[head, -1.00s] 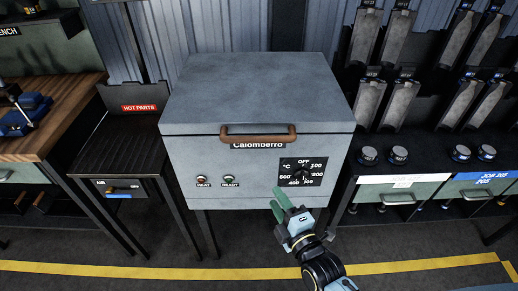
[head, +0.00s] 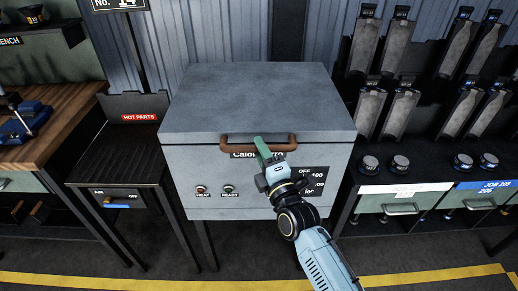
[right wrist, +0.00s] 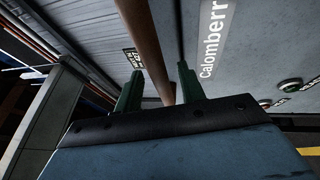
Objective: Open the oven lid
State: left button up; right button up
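The oven (head: 215,170) is a grey-blue box on legs. Its lid (head: 250,97) is down, with only a thin seam along the front. A brown bar handle (head: 236,147) runs across the front edge of the lid. My right gripper (head: 262,149) is at the handle, right of its middle. In the right wrist view, the handle (right wrist: 146,45) runs between the two green fingers of my right gripper (right wrist: 159,88), with gaps showing on both sides. The gripper is open; contact cannot be told. My arm hides part of the oven's dial (head: 315,180). My left gripper is out of view.
A dark "hot parts" table (head: 120,150) stands left of the oven. A corrugated wall is close behind the oven. Open floor lies in front.

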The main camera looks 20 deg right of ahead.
jog(key=shift+w+a+r, duration=0.1)
jog(key=shift+w+r, duration=0.05)
jog(key=shift+w, duration=0.5)
grip_shut()
